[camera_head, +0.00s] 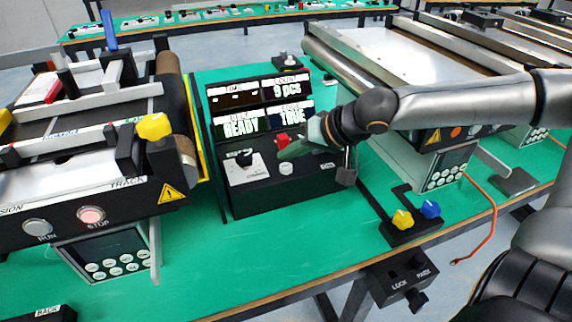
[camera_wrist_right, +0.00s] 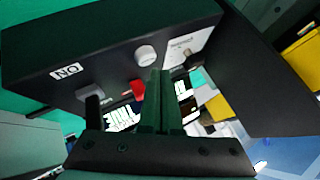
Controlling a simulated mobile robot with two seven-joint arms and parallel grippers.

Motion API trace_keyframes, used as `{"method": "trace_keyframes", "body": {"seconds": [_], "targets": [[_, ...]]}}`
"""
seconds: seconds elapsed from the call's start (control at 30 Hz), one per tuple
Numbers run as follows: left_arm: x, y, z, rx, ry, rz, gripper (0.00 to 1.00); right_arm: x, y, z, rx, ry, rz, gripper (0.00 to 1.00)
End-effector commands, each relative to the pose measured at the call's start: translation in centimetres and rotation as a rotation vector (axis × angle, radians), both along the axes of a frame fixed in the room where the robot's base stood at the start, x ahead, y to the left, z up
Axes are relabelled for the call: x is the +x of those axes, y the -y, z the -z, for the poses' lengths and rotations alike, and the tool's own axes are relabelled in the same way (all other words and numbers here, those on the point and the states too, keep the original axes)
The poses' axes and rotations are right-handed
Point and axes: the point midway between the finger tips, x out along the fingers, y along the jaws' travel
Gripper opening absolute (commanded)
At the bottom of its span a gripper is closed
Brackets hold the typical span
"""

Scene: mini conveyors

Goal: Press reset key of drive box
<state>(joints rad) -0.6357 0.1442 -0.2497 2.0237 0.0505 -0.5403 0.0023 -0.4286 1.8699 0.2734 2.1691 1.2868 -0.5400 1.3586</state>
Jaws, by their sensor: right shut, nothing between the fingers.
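A black control box (camera_head: 275,180) with lit displays reading READY, TRUE and 9 pcs stands mid-table. Its front carries a red switch (camera_head: 283,141), a round white button (camera_head: 286,168) and a plate with a black knob (camera_head: 246,160). Panels with several round keys hang under the left conveyor (camera_head: 112,255) and right conveyor (camera_head: 448,170); I cannot read which is the drive box or its reset key. My right gripper (camera_head: 308,142) is shut and empty in front of the control box, beside the red switch. The wrist view shows its fingers (camera_wrist_right: 161,100) beside the red switch (camera_wrist_right: 138,88); contact is unclear. My left gripper is out of view.
The left conveyor (camera_head: 62,205) has RUN and STOP buttons, STOP lit red. A small block with yellow and blue knobs (camera_head: 410,230) sits front right, near a LOCK box (camera_head: 398,280) at the table edge. Green table (camera_head: 190,275) is clear in front of the control box.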

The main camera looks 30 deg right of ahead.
Motion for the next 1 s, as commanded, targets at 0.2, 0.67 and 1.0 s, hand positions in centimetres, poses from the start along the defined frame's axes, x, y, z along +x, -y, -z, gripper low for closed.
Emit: {"method": "trace_keyframes", "body": {"seconds": [0.2,0.67,1.0], "targets": [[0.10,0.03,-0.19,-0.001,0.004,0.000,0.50,0.00,0.00,0.00,0.000,0.000,0.000,0.00],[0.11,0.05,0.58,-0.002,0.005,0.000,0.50,0.00,0.00,0.85,0.000,0.000,0.000,0.00],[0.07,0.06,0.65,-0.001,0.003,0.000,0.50,0.00,0.00,0.86,0.000,0.000,0.000,0.00]]}}
